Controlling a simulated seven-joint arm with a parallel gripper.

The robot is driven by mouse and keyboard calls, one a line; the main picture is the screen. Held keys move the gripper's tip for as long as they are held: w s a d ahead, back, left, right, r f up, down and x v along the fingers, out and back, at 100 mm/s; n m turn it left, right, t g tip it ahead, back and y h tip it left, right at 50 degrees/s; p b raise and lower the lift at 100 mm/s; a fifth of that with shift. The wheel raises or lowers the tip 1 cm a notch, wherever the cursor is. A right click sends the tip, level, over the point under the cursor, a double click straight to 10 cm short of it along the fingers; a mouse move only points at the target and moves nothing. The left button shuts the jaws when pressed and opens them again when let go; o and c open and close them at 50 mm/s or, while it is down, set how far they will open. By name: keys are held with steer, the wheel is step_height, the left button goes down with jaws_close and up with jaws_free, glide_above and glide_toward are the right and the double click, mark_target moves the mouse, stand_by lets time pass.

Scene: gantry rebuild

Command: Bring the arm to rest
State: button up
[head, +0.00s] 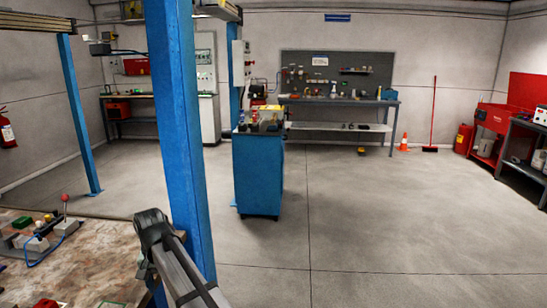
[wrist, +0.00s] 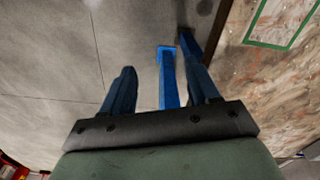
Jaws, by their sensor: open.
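My gripper (wrist: 157,62) shows in the wrist view, with two dark blue fingers spread apart and nothing held between them. Beyond the gap I see bare floor and a bright blue post (wrist: 168,85). The fingers hang over the floor, and the right one is close to the edge of a worn wooden tabletop (wrist: 290,75). In the head view a dark grey arm part rises at the lower middle, beside a blue column; my fingers cannot be made out there.
The worktable (head: 95,262) with small parts and a red-knobbed lever (head: 65,205) is at the lower left. The blue column (head: 178,120) stands near the arm part. A blue cabinet (head: 258,175) stands farther back. The floor (head: 400,220) to the right is clear.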

steer(key=w+d+f+m, duration=0.1)
steer(key=w+d+f, duration=0.1)
steer(key=d+f, duration=0.6)
steer(key=w+d+f, duration=0.2)
steer(key=d+f, duration=0.2)
steer(key=d, duration=0.8)
steer(key=w+d+f+m, duration=0.1)
steer(key=w+d+f, duration=0.2)
steer(key=d+f, duration=0.45)
steer(key=s+d+f, duration=0.3)
steer(key=d, duration=0.6)
steer(key=s+d+f+m, duration=0.1)
steer(key=s+d+f, duration=0.25)
steer(key=d, duration=0.55)
steer(key=s+d+f, duration=0.3)
steer(key=d+f, duration=0.1)
steer(key=d, duration=0.5)
steer(key=s+f+g, duration=0.3)
steer(key=s+f, duration=0.7)
steer(key=s, duration=0.4)
steer(key=s+f+g, duration=0.3)
steer(key=s+f, duration=0.7)
steer(key=s, duration=0.5)
steer(key=shift+s+a+f+g, duration=0.2)
steer(key=shift+g, duration=0.2)
